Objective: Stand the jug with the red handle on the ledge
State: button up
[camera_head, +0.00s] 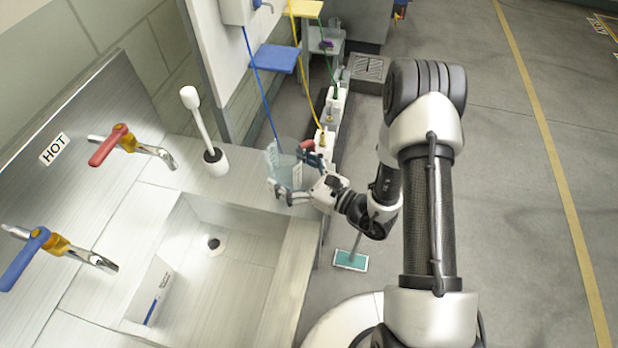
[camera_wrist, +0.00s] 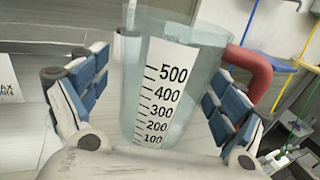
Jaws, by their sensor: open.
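The clear jug (camera_head: 280,158) is upright at the far right end of the pale sink ledge (camera_head: 236,190). Its red handle (camera_head: 307,145) faces away from the basin. In the wrist view the jug (camera_wrist: 185,110) fills the middle, with a white scale marked 100 to 500 facing me and the red handle (camera_wrist: 255,72) at right. My gripper (camera_head: 296,182) is open, its blue-padded fingers on either side of the jug. The right finger lies close to the handle. The jug's base is hidden, so I cannot tell whether it touches the ledge.
The sink basin (camera_head: 222,235) lies left of my gripper. A white brush in its holder (camera_head: 214,160) stands behind it on the ledge. Red (camera_head: 110,145) and blue (camera_head: 25,258) tap handles are at far left. Several white bottles (camera_head: 326,140) stand beyond the jug. Open floor lies right.

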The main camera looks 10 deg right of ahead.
jog(key=p+v, duration=0.1)
jog(key=v, duration=0.9)
jog(key=shift+s+d, duration=0.2)
jog(key=shift+s+r, duration=0.1)
jog(key=shift+r, duration=0.15)
jog(key=s+a+r+n+g+y, duration=0.1)
jog(key=s+a+r+n+g, duration=0.35)
jog(key=r+n+g, duration=0.2)
jog(key=s+a+r+n+g, duration=0.3)
jog(key=s+r+n+g, duration=0.2)
jog(key=r+n, duration=0.15)
jog(key=s+d+r+n+g+h, duration=0.2)
jog(key=s+r+n+g+h, duration=0.1)
jog(key=s+n+h, duration=0.45)
jog(key=d+r+n+t+h, duration=0.5)
jog(key=d+r+t+h, duration=0.2)
jog(key=d, duration=0.3)
jog(key=shift+s+d+n+t, duration=0.35)
jog(key=shift+s+d, duration=0.05)
jog(key=shift+s, duration=0.1)
jog(key=shift+c, duration=0.6)
